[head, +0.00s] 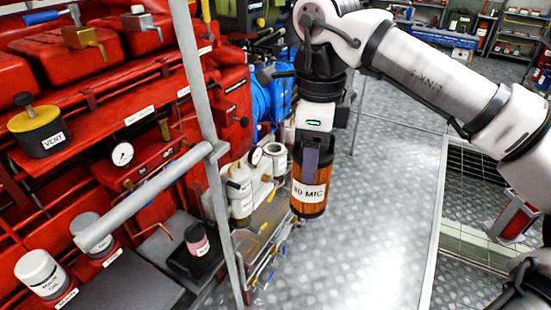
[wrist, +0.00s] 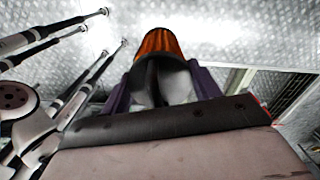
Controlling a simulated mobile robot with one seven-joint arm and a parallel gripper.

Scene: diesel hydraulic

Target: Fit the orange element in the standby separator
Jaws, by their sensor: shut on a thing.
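The orange element (head: 311,205) is a pleated cylinder with dark end caps and a white label, partly hidden, reading "MIC". My gripper (head: 311,160) is shut on its upper part and holds it upright in the air. The element also shows between the purple fingers in the wrist view (wrist: 158,44). A white twin separator stands left of the element, beyond the rail. Its left body (head: 239,190) looks capped; its right body (head: 273,153) looks open at the top. No label shows which one is standby.
A grey handrail (head: 150,195) and its upright post (head: 212,120) stand between the red engine (head: 80,110) and the walkway. A pressure gauge (head: 255,157) sits at the separator. A tray of tools (head: 262,235) lies below it. The grey tread-plate floor (head: 375,220) is clear.

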